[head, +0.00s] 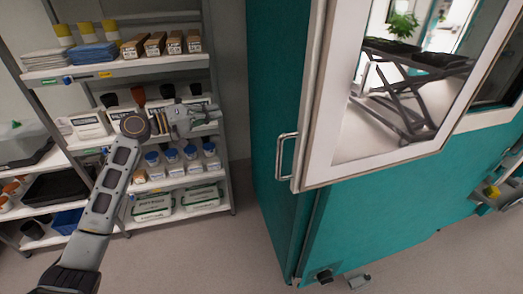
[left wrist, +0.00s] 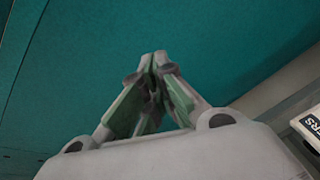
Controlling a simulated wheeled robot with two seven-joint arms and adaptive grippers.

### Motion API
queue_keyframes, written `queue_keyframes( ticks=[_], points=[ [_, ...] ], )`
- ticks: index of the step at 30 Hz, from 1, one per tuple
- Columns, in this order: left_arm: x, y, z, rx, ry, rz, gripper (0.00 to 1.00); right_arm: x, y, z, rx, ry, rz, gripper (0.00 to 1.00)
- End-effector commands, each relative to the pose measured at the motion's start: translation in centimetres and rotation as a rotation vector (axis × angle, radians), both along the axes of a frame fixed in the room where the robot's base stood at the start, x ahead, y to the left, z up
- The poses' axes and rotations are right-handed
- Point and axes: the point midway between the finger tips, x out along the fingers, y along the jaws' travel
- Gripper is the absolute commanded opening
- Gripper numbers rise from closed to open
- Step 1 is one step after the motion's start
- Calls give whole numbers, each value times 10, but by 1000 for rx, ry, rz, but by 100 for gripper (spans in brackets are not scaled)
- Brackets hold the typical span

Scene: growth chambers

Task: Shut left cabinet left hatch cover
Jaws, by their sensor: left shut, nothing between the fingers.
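The teal cabinet (head: 380,215) fills the right half of the head view. Its hatch cover (head: 310,100) has a pale frame around a glass pane and a metal bar handle (head: 284,157) on its left edge. The cover's left edge seems to stand out from the cabinet front, so it looks ajar; its hinge side is not clear. My left gripper (head: 217,115) is left of the cover and handle, apart from both, in front of the shelf as seen. In the left wrist view its fingers (left wrist: 158,60) are shut and empty, with a teal surface beyond.
A metal shelf rack (head: 130,68) with boxes, jars and bottles stands behind my left arm. Grey floor (head: 215,255) is clear between the rack and the cabinet. A small dark object (head: 324,276) is at the cabinet's base.

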Motion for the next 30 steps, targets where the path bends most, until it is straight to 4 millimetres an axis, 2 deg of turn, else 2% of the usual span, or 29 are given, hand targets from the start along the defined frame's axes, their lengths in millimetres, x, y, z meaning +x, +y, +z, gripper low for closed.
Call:
queue_keyframes(
  ticks=[3,9,13,18,24,30],
  points=[
    [-36,-24,23,-60,37,-135,0,2,0,0,0,-2,0,78],
    [-102,-53,52,-139,121,-376,0,7,0,0,0,-8,0,78],
    [-143,-62,65,-170,188,-533,0,12,0,1,0,-13,0,78],
    [-184,-61,69,-187,304,-709,0,15,0,1,0,-16,0,78],
    [-207,-57,58,-143,424,-798,0,13,0,1,0,-14,0,78],
    [-208,-57,56,-144,479,-798,0,4,0,0,0,-4,0,78]
  ],
)
